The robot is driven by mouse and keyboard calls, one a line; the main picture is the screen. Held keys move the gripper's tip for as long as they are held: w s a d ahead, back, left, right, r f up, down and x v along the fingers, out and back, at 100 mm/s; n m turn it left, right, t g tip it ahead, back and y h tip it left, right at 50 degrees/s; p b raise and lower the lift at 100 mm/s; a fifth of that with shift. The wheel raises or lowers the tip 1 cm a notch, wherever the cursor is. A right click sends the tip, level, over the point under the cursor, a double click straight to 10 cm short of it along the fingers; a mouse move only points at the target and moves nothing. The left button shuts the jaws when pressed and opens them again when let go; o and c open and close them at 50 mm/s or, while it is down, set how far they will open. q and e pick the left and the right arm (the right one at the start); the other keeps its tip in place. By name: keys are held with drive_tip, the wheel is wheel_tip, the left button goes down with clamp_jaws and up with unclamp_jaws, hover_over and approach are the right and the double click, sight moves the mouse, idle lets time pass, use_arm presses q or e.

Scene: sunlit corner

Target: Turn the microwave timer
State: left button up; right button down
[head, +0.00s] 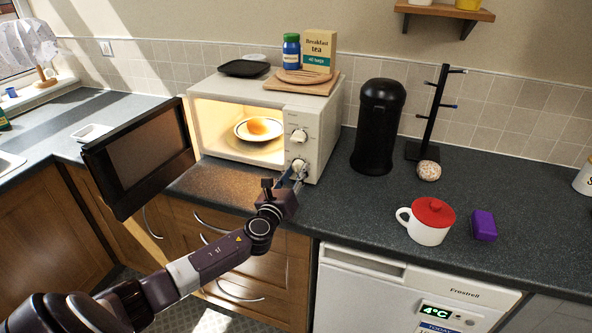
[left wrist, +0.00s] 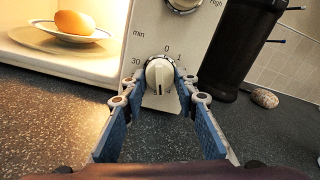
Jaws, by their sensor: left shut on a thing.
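The white microwave (head: 318,122) stands on the dark counter with its door (head: 142,155) swung open to the left. Inside, an orange-brown round item (head: 259,127) sits on a plate (head: 242,134); both also show at the upper left of the left wrist view. The timer knob (left wrist: 160,76) is the lower of two dials, with 0, 1 and 30 marked around it. My left gripper (left wrist: 161,84) is shut on the timer knob, one blue-padded finger at each side. In the head view the left gripper (head: 294,176) partly covers the lower dial. My right gripper is not in view.
A black canister (head: 379,127) and a black mug stand (head: 434,115) are right of the microwave. A white mug with a red lid (head: 428,222) and a purple block (head: 484,226) lie farther right. A board (head: 303,84) with a tea box (head: 318,52) rests on top.

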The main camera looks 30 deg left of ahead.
use_arm(q)
drive_tip(key=shift+f+m+p, duration=0.1)
drive_tip(key=shift+m+p, duration=0.3)
drive_tip(key=shift+m, duration=0.8)
drive_tip(key=shift+c, duration=0.2)
drive_tip(key=o, duration=1.2)
drive_tip(key=shift+c, duration=0.2)
drive_tip(key=shift+s, duration=0.1)
drive_tip(key=v, duration=1.1)
drive_tip(key=shift+s, duration=0.4)
